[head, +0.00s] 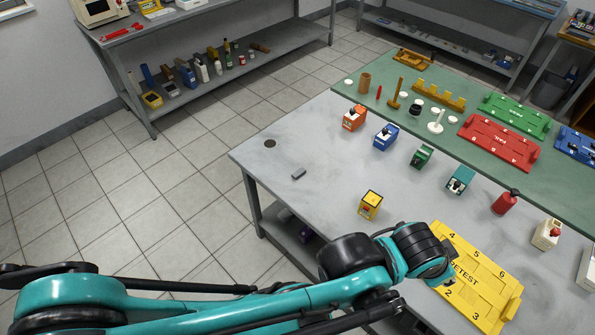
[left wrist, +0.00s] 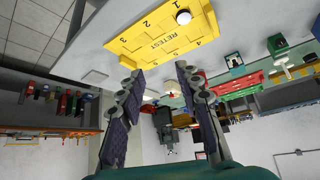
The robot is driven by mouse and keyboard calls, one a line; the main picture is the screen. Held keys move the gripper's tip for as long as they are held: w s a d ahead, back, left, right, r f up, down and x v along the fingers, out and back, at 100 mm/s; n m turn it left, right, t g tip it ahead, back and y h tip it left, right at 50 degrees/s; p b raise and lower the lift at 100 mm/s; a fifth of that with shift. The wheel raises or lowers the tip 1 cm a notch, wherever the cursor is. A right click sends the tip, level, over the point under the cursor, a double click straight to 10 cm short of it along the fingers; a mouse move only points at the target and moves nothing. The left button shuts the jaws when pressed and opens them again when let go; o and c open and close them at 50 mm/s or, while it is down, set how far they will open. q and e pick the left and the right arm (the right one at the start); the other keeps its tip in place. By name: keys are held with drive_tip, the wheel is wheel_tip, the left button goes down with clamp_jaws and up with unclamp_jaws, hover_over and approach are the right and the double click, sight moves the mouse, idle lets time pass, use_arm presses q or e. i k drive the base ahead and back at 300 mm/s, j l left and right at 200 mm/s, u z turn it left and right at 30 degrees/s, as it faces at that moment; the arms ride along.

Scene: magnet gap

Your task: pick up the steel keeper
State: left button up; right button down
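A small grey block (head: 299,174), which looks like the steel keeper, lies flat on the grey table near its left edge in the head view. I cannot make it out in the left wrist view. My left arm reaches across the front of the table to the yellow RETEST tray (head: 475,280), well right of the block. In the left wrist view my left gripper (left wrist: 157,75) has its two fingers wide apart with nothing between them. My right gripper is not in view.
A dark disc (head: 269,143) lies behind the block. A yellow box (head: 370,205) stands to its right, with red (head: 355,117), blue (head: 386,136) and green (head: 421,157) boxes farther back. The table around the block is clear.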

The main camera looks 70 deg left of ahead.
sight(296, 174)
drive_tip(key=u, duration=0.95)
drive_tip(key=k+u, duration=0.1)
drive_tip(key=u, duration=0.4)
drive_tip(key=l+u, duration=0.1)
drive_tip(key=u, duration=0.35)
drive_tip(key=k+u, duration=0.1)
drive_tip(key=u, duration=0.4)
drive_tip(key=i+j+z, duration=0.15)
drive_tip(key=z, duration=1.4)
drive_tip(key=i+j, duration=0.1)
drive_tip(key=j, duration=0.45)
drive_tip(key=i+j, duration=0.1)
drive_tip(key=j, duration=1.05)
drive_tip(key=i+z, duration=0.05)
drive_tip(key=i, duration=0.05)
